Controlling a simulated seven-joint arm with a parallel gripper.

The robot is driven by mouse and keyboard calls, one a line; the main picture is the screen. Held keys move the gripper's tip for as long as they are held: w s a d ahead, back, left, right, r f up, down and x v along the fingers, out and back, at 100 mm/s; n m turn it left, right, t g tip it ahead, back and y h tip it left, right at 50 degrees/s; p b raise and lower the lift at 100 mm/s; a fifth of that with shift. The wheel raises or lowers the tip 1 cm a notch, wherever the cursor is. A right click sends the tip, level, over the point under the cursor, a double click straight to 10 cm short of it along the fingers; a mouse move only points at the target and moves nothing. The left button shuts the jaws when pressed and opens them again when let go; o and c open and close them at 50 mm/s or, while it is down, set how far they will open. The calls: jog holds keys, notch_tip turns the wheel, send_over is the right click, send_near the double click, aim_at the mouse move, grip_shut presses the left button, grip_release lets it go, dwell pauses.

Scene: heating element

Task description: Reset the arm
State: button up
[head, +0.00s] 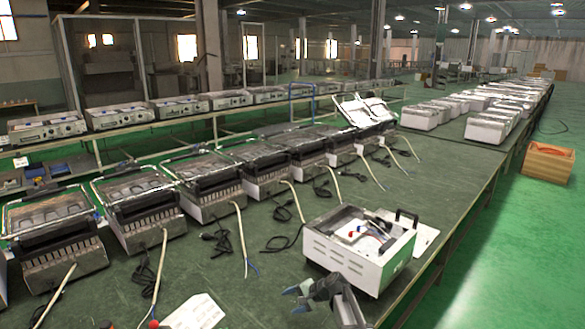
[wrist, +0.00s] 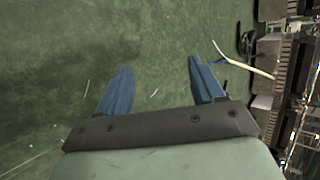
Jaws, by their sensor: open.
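My gripper (head: 301,299) is low in the front middle of the head view, above the green table (head: 250,285). It stands to the front left of a white open box (head: 352,254) with wires and red parts inside, apart from it as far as I can tell. In the wrist view my gripper (wrist: 162,85) shows two blue fingers spread wide. Only bare green table surface (wrist: 150,35) lies between and beyond them. My gripper is open and empty.
A row of heater units (head: 137,205) with loose cables stands along the table's left side. A white sheet (head: 194,312) lies at the front. A white panel (head: 412,232) lies beside the open box. More white units (head: 427,114) stand farther back. Some table between is clear.

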jog(key=d+n+h, duration=0.1)
jog(key=d, duration=0.7)
jog(key=s+d+n+t+h, duration=0.1)
jog(key=d+h, duration=0.1)
jog(key=d, duration=0.6)
jog(key=s+d+f+n+t+h, duration=0.1)
jog(key=d+h, duration=0.1)
jog(key=d, duration=0.6)
jog(key=shift+s+f, duration=0.1)
jog(key=s+d+f+n+h, duration=0.3)
jog(key=s+d+f, duration=0.3)
jog(key=s+d, duration=0.4)
jog(key=s+a+f+n+g, duration=0.1)
jog(key=s+a+f+g, duration=0.2)
jog(key=s+a+f, duration=0.55)
jog(key=s+a+f+g, duration=0.3)
jog(key=s+f, duration=0.3)
jog(key=s, duration=0.5)
jog(key=s+a+f+g, duration=0.2)
jog(key=s+g, duration=0.1)
jog(key=s, duration=0.8)
jog(key=s+a+f+g, duration=0.3)
jog(key=s, duration=0.9)
jog(key=shift+s+a+n+h, duration=0.2)
jog(key=shift+a+n+h, duration=0.1)
jog(key=shift+a+h, duration=0.1)
